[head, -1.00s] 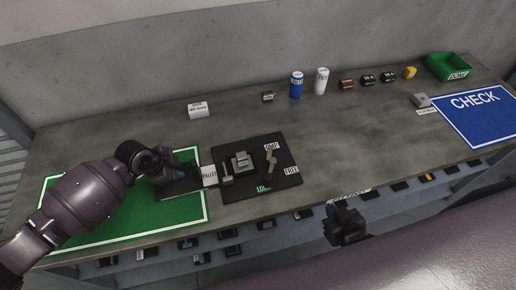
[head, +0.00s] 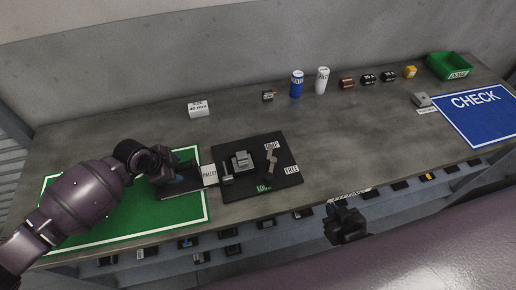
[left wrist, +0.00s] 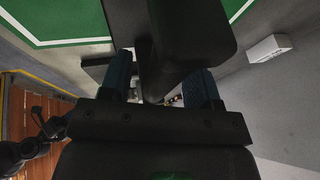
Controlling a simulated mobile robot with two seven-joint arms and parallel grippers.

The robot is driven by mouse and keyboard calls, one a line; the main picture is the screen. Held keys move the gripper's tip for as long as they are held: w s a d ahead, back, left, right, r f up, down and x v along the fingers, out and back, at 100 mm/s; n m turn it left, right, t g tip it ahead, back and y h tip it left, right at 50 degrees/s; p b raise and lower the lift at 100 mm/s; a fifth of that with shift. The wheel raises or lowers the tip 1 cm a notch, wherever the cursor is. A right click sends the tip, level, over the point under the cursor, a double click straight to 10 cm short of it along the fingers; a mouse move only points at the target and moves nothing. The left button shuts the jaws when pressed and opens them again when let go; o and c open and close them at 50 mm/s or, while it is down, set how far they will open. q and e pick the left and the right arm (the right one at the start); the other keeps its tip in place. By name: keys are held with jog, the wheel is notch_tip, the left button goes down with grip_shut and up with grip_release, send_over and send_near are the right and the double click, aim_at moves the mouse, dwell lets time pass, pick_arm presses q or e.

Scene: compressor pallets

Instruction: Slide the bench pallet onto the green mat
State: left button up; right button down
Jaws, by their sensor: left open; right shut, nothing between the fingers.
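The green mat (head: 120,222) with a white border lies at the left front of the bench. A flat dark plate, seemingly the bench pallet (head: 190,207), rests over the mat's right end beside a white PALLET label (head: 209,175). My left gripper (head: 172,180) is over this plate and hides much of it. In the left wrist view its two bluish fingers (left wrist: 160,85) are apart, with a dark post from a dark block (left wrist: 195,25) between them; contact cannot be told. My right gripper (head: 343,215) is shut and empty in front of the bench edge.
A black board (head: 235,195) with labels, a grey block and a lever stands right of the plate. Cans (head: 296,85), small parts and a green bin (head: 450,67) line the back. A blue CHECK mat (head: 480,115) lies right.

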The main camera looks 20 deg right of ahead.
pick_arm(q)
jog(key=v, duration=1.1)
jog(key=shift+s+r, duration=0.15)
jog(key=shift+r, duration=0.1)
jog(key=shift+a, duration=0.1)
